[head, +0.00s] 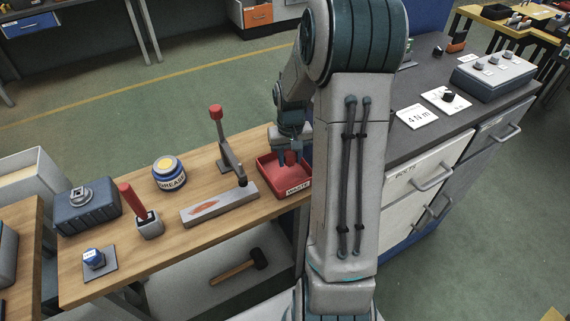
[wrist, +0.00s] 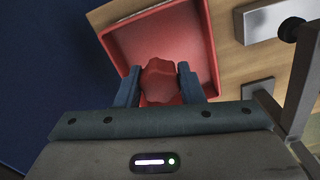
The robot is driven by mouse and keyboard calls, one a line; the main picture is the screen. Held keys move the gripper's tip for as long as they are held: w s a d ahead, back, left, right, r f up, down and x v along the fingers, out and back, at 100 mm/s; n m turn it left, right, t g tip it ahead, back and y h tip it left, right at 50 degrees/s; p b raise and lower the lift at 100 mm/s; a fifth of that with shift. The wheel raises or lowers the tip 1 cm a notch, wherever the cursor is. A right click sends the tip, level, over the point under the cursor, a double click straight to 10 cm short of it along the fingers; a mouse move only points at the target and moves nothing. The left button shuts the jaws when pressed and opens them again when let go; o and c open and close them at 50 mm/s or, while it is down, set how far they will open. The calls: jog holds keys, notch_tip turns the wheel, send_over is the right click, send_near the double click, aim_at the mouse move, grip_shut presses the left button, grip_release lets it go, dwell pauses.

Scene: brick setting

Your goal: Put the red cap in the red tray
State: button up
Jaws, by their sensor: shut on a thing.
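The red tray (head: 269,178) with a "WASTE" label stands on the wooden bench, partly hidden behind my arm. It also shows in the wrist view (wrist: 209,45), with its floor bare where I can see it. My gripper (head: 290,160) is over the tray, fingers pointing down. In the wrist view my gripper (wrist: 158,85) is shut on the red cap (wrist: 160,78), which sits between the two blue fingers. The cap also shows small in the head view (head: 291,157). I cannot tell whether the cap touches the tray floor.
A toggle clamp (head: 229,150) with a red knob stands just left of the tray, behind a grey block (head: 219,204). A grease tin (head: 169,174) and a holder with a red-handled tool (head: 149,226) are farther left. A grey-topped cabinet (head: 440,115) stands to the right.

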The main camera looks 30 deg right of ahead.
aim_at(285, 174)
jog(key=shift+w+a+f, duration=0.25)
jog(key=shift+w+f, duration=0.25)
jog(key=shift+w, duration=0.3)
jog(key=shift+w+f, duration=0.1)
jog(key=shift+f, duration=0.1)
jog(key=shift+f+p, duration=0.3)
jog(key=shift+f, duration=1.55)
jog(key=shift+f, duration=0.2)
jog(key=o, duration=1.1)
jog(key=shift+r, duration=0.1)
